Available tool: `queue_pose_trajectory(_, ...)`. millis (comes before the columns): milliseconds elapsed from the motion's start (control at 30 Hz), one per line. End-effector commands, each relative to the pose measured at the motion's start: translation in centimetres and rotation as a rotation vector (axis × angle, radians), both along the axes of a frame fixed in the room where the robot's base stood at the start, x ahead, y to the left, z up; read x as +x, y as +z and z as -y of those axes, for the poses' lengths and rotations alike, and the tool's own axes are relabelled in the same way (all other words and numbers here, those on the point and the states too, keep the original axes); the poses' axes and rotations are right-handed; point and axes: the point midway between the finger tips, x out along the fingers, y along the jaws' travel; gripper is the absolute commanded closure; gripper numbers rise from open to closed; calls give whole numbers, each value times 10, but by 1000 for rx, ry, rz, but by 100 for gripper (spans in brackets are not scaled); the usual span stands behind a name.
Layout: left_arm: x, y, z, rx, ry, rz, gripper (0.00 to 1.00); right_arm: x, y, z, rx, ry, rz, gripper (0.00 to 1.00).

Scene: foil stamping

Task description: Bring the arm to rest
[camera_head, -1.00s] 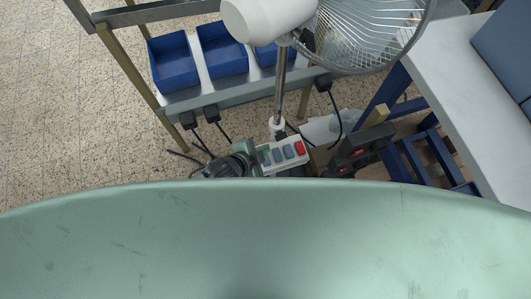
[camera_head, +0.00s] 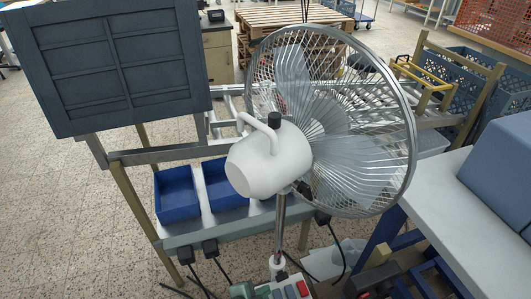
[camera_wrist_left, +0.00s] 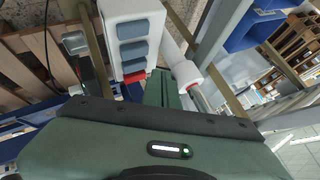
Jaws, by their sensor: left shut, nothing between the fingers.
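My left gripper (camera_head: 242,290) shows only as a green part at the bottom edge of the head view, beside the fan's white button panel (camera_head: 291,291). In the left wrist view its green fingers (camera_wrist_left: 161,88) are together with nothing between them. They point towards the white panel (camera_wrist_left: 134,38) with blue-grey buttons and a red one. I cannot tell whether they touch it. My right gripper is not in view.
A stand fan (camera_head: 270,160) with a wire cage rises in front of me. Behind it is a metal bench with blue bins (camera_head: 176,193) and a dark panelled board (camera_head: 120,65). A white table (camera_head: 450,205) is at the right. Speckled floor (camera_head: 70,220) is open at the left.

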Motion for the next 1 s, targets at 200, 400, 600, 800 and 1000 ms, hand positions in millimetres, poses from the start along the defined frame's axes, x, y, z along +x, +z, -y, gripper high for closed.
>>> queue_pose_trajectory(200,-1,-27,-19,1,70,-51,100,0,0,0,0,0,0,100)
queue_pose_trajectory(400,-33,-129,-96,-11,360,-253,100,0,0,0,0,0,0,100)
queue_pose_trajectory(600,-128,-223,-172,-24,689,-478,100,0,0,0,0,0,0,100)
queue_pose_trajectory(800,-245,-277,-214,-30,963,-662,100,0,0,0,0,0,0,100)
queue_pose_trajectory(1000,-314,-294,-227,-29,1106,-754,100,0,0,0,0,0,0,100)
